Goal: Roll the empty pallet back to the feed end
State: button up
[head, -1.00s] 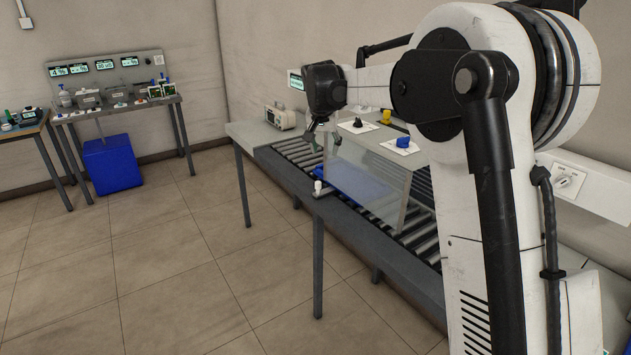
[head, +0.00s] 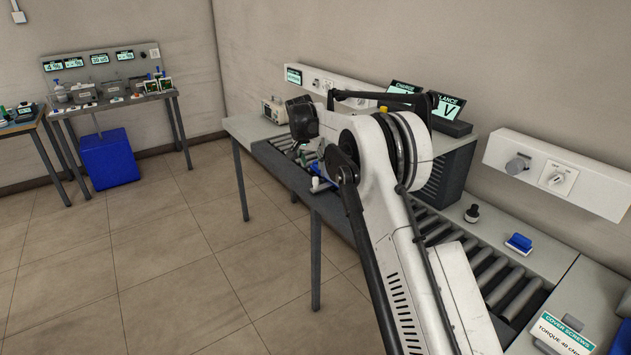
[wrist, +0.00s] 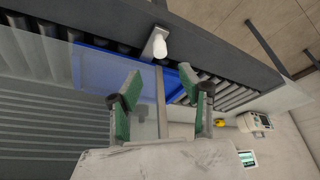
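The blue pallet (wrist: 105,66) lies on the conveyor rollers, seen partly through a clear panel in the wrist view. In the head view only a small blue part of it (head: 322,187) shows beside my arm. My gripper (wrist: 160,84) is open, its two green-padded fingers apart over the pallet's edge. A grey bar (wrist: 161,103) runs between the fingers; I cannot tell whether they touch it. A white knob on a bracket (wrist: 159,47) stands at the conveyor's side rail, just beyond the fingertips. In the head view my gripper (head: 309,161) is small and partly hidden by my arm.
The conveyor rollers (head: 510,290) are bare toward the near right. A dark ribbed housing (head: 450,170) stands over the line behind my arm. Control boxes with knobs (head: 545,175) hang on the wall. A side table (head: 110,100) and blue bin (head: 109,160) stand far left; floor between is clear.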

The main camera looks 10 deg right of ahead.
aim_at(315, 178)
jog(key=x, duration=1)
jog(key=shift+w+d+f, duration=0.1)
jog(key=shift+f, duration=0.3)
jog(key=shift+c, duration=0.4)
grip_shut()
